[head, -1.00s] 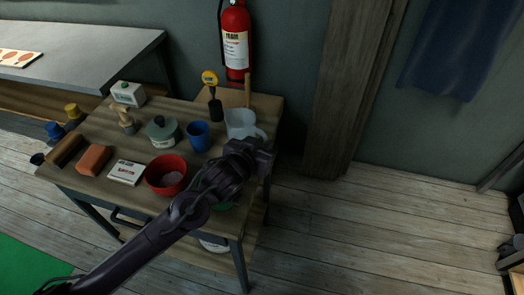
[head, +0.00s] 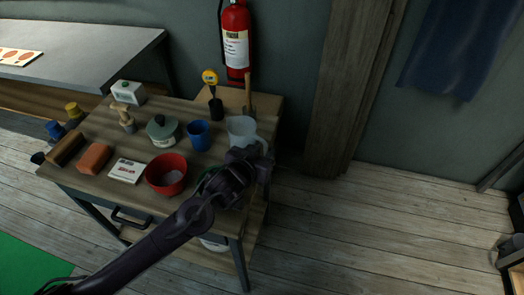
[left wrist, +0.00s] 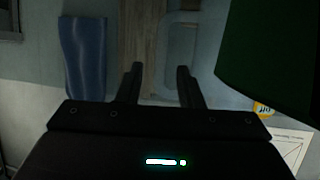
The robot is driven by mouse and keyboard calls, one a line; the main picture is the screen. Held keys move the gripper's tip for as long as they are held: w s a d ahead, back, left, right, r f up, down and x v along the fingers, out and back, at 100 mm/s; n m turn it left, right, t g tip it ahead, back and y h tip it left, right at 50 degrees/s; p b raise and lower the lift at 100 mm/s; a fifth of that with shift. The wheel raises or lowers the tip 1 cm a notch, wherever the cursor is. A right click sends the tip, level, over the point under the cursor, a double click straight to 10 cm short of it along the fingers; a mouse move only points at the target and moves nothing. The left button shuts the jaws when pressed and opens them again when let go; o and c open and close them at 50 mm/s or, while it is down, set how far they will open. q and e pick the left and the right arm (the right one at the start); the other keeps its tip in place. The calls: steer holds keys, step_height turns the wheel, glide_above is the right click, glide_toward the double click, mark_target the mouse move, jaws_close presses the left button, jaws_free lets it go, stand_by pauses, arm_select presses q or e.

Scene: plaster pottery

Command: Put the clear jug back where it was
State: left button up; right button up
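The clear jug (head: 240,128) stands upright at the right end of the wooden workbench, its handle toward the right. My left gripper (head: 254,160) is at the jug's near right side and hides its lower part. In the left wrist view my left gripper (left wrist: 160,88) has its two fingers apart. The jug's translucent handle (left wrist: 160,45) shows beyond them, its long bar in line with the gap. I cannot tell whether the fingers touch it. My right gripper is not in view.
A blue cup (head: 198,135), a green lidded pot (head: 163,132) and a red bowl (head: 166,178) stand left of the jug. A wooden-handled tool (head: 248,92) and a yellow-topped gauge (head: 211,80) are behind. A dark green shape (left wrist: 275,50) fills the wrist view's upper right.

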arm_select(q)
steer(key=shift+s+a+r, duration=0.15)
steer(key=shift+s, duration=0.1)
steer(key=b+v, duration=0.1)
steer(key=v, duration=1)
steer(key=shift+s+r+b, duration=0.15)
steer(key=shift+s+b, duration=0.05)
steer(key=shift+b, duration=0.1)
steer(key=shift+a, duration=0.15)
